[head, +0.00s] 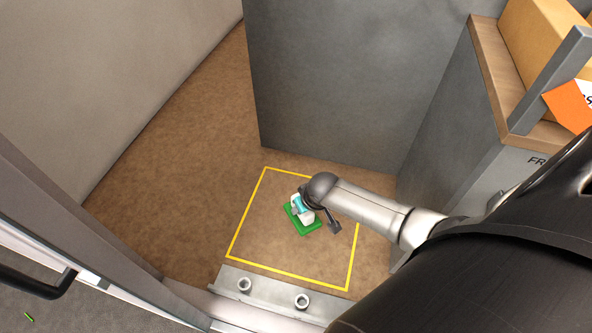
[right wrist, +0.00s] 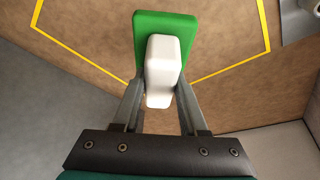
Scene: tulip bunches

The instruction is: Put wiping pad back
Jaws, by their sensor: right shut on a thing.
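The wiping pad is a green rectangular pad (head: 306,228) with a white handle block on top. In the head view it is inside a yellow outlined square (head: 236,227) on the brown floor. My right gripper (head: 299,204) is over the pad and shut on its white handle. The right wrist view shows the green pad (right wrist: 165,22) beyond the white handle (right wrist: 161,65), with a finger of my right gripper (right wrist: 158,88) on each side. I cannot tell whether the pad touches the floor. My left gripper is not in view.
A grey wall panel (head: 330,85) stands behind the square. A wood-topped grey cabinet (head: 492,75) with a cardboard box (head: 545,40) and an orange-white card (head: 570,104) is at right. A metal strip (head: 270,300) with two round studs lies in front. Floor left of the square is clear.

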